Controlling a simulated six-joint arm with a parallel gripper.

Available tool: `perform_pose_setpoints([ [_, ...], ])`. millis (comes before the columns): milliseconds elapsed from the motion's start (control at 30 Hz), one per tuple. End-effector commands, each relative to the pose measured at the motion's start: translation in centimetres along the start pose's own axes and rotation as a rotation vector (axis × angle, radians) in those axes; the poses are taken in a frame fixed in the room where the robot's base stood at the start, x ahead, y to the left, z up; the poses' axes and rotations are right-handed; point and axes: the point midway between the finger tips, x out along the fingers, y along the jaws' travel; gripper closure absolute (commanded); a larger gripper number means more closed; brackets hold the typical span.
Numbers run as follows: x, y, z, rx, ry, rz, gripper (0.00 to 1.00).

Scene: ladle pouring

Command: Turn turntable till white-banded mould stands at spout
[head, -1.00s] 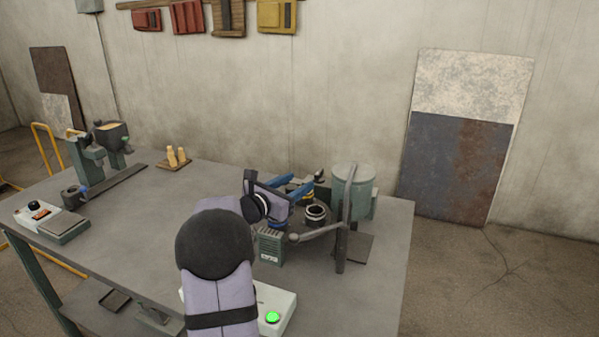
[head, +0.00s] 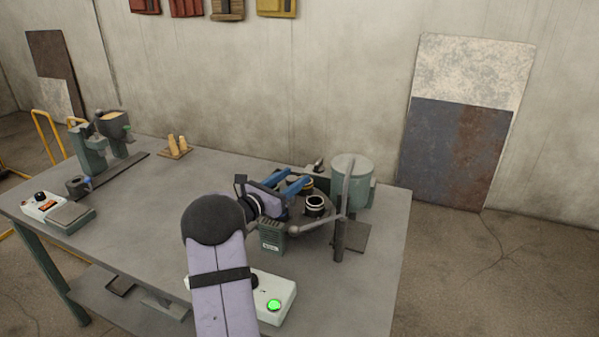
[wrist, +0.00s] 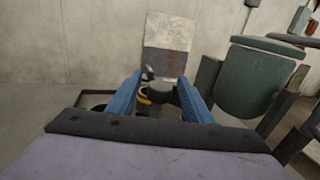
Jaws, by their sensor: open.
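The white-banded mould (head: 314,207), a small dark cup with a pale band, stands on the dark round turntable (head: 292,238) at the right of the bench. A yellow-banded mould (head: 307,186) stands behind it, partly hidden by my fingers. My gripper (head: 298,180) is open, its two blue fingers over the far left side of the turntable, close to the yellow-banded mould. In the wrist view a dark mould (wrist: 162,92) and a yellow band (wrist: 143,100) show between the fingers. I cannot tell whether they touch anything. I cannot make out the spout.
A green cylindrical vessel (head: 350,172) and an upright post (head: 341,225) stand right of the turntable. A green vented box (head: 271,236) and a white box with a lit green button (head: 274,305) stand nearer. The bench middle is clear.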

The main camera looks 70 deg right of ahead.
Motion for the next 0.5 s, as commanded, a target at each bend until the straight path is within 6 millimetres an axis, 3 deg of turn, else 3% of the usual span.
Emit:
perform_pose_setpoints([
  [200,2.6,-0.1,0.1,0.000,0.000,-0.002,0.54],
  [500,3.6,0.0,0.0,0.000,0.000,0.001,0.54],
])
